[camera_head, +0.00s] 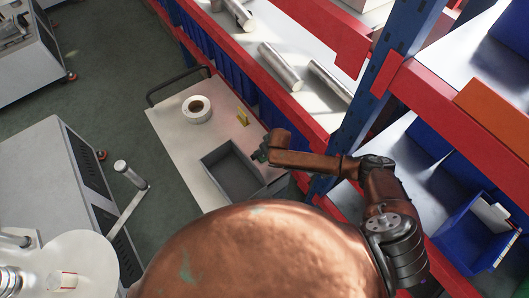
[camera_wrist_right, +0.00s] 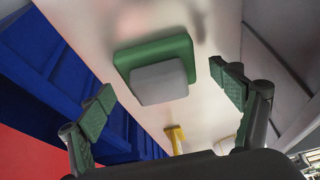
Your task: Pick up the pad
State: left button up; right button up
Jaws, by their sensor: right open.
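The pad (camera_wrist_right: 154,50) shows in the right wrist view as a green rounded square with a light grey block (camera_wrist_right: 160,82) on it. It lies on the pale cart top, ahead of my right gripper (camera_wrist_right: 164,88). The gripper is open, its two green-faced fingers spread to either side of the pad's near part, with nothing between them that I can see touching. In the head view my right gripper (camera_head: 262,155) is over the cart beside the grey bin, and the pad is hidden there. My left gripper is not in view.
The cart top (camera_head: 180,150) carries a white tape roll (camera_head: 197,108), a small yellow item (camera_head: 243,118) and an open grey bin (camera_head: 236,172). A red-edged shelf with metal cylinders (camera_head: 280,66) runs along the cart's far side. Blue bins (camera_head: 478,232) sit at right.

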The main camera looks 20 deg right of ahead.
jog(key=shift+c, duration=0.4)
jog(key=c, duration=1.2)
jog(key=shift+o, duration=0.2)
jog(key=shift+r, duration=0.1)
jog(key=shift+r, duration=0.25)
notch_tip(320, 180, up, 2)
jog(key=shift+w+r+b, duration=0.1)
jog(key=shift+b, duration=0.45)
jog(key=s+d+r+b, duration=0.1)
jog(key=s+r, duration=0.9)
jog(key=s, duration=0.4)
jog(key=shift+d+b, duration=0.15)
jog(key=shift+b, duration=0.15)
